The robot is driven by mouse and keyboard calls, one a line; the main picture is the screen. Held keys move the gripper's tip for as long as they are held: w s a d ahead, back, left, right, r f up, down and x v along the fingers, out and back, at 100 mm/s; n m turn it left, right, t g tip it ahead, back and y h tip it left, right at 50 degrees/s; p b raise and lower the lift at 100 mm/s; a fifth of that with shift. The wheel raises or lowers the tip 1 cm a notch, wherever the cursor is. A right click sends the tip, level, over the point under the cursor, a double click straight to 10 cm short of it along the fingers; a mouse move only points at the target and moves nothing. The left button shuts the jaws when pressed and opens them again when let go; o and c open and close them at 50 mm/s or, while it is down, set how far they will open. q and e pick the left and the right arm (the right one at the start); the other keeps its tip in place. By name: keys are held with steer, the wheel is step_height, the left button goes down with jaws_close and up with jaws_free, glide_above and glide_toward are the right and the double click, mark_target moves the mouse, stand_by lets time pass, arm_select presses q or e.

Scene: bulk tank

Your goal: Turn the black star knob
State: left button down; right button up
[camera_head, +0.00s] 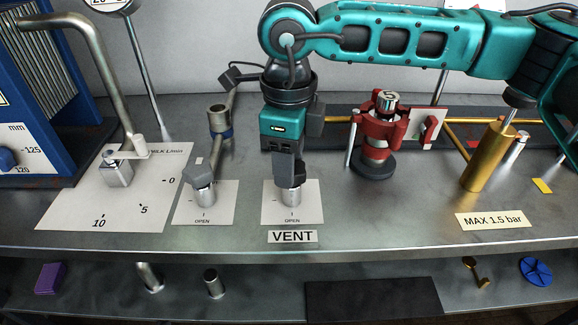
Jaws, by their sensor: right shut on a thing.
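My right gripper (288,170) reaches straight down from its teal arm, above the plate marked OPEN with the VENT label (292,237). It is shut on a dark knob (300,171), which sits on top of a short silver post (291,196). The fingers cover most of the knob, so its star shape and its turn angle are hard to make out. My left gripper is not in view.
Left of it stands a similar grey-topped valve (202,178) on its own OPEN plate. A bent metal lever (95,60) stands over a dial plate (75,200). A red clamp (375,135) and a brass cylinder (487,158) stand to the right.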

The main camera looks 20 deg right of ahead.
steer(key=n+b, duration=0.2)
steer(key=n, duration=0.1)
steer(key=shift+f+n, duration=0.1)
steer(key=shift+n, duration=0.3)
steer(key=n+b, duration=0.2)
steer(key=n, duration=0.2)
steer(key=shift+s+n, duration=0.15)
steer(key=shift+n, duration=0.15)
steer(key=n+b, duration=0.2)
steer(key=n, duration=0.2)
steer(key=shift+s, duration=0.1)
steer(key=n+b, duration=0.1)
steer(key=n, duration=0.2)
steer(key=shift+n, duration=0.4)
arm_select(q)
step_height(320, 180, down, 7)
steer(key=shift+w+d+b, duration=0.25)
steer(key=shift+b, duration=0.1)
arm_select(e)
steer(key=shift+s+d+n, duration=0.1)
steer(key=shift+n, duration=1)
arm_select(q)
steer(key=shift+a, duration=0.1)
arm_select(e)
steer(key=o, duration=1.1)
steer(key=shift+c, duration=0.2)
